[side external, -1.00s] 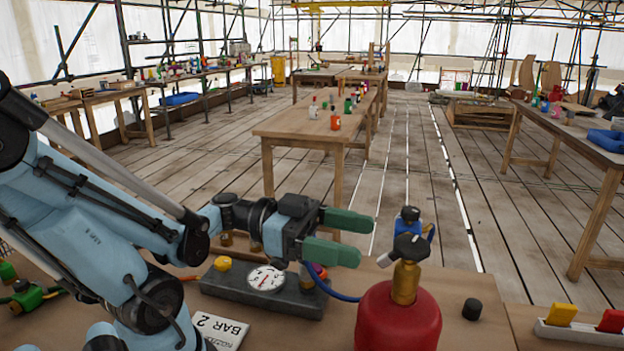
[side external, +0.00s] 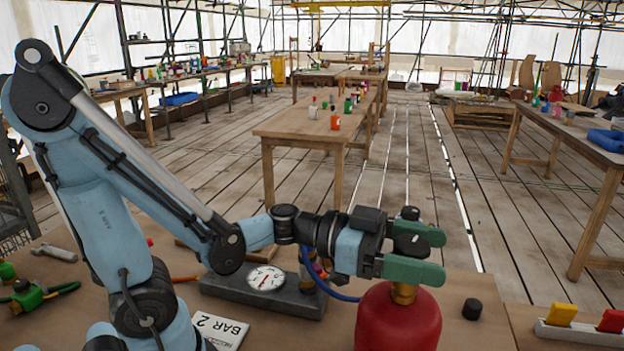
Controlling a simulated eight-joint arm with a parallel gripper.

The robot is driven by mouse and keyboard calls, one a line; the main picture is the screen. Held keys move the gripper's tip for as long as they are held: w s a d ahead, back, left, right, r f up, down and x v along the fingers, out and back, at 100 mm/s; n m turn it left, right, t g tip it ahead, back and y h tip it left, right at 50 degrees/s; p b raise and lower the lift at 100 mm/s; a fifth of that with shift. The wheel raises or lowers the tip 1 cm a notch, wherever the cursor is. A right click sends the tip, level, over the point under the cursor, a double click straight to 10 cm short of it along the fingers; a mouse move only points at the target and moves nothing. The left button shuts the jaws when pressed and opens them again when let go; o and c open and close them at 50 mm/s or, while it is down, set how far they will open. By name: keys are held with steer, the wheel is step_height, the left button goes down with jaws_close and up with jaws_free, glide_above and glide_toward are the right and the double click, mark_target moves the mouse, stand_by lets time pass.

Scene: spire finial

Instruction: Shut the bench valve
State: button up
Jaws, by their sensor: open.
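A red gas cylinder (side external: 398,322) stands upright on the near bench, with a brass neck (side external: 403,293) and a black knob (side external: 409,244) on top. My gripper (side external: 428,254) is open, its green fingers pointing right at the height of this knob. The knob shows between the two fingers; I cannot tell whether they touch it. The lower finger hides part of the brass neck. Another black knob (side external: 410,213) shows just above the upper finger; the blue fitting under it is hidden now. I cannot tell which knob is the bench valve's.
A grey block with a white dial gauge (side external: 265,279) sits left of the cylinder, with a blue hose. A small black cap (side external: 472,309) stands to the right, near a holder with yellow and red pieces (side external: 563,316).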

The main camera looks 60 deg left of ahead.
steer(key=shift+w+d, duration=0.1)
steer(key=shift+d, duration=0.05)
steer(key=c, duration=0.9)
steer(key=shift+c, duration=0.2)
steer(key=shift+m+g+h, duration=0.4)
steer(key=shift+g, duration=0.1)
steer(key=m+g+h, duration=0.1)
steer(key=m+g, duration=0.1)
steer(key=g, duration=0.1)
steer(key=shift+h, duration=0.4)
steer(key=shift+s+d+m+g+h, duration=0.15)
steer(key=shift+m+g+h, duration=0.1)
steer(key=shift+m+g, duration=0.45)
steer(key=shift+s+a+m+g+h, duration=0.15)
steer(key=shift+m+g, duration=0.3)
steer(key=shift+g, duration=0.45)
steer(key=shift+s+d+m+g+h, duration=0.1)
steer(key=shift+m+g+h, duration=0.2)
steer(key=shift+m+g, duration=0.4)
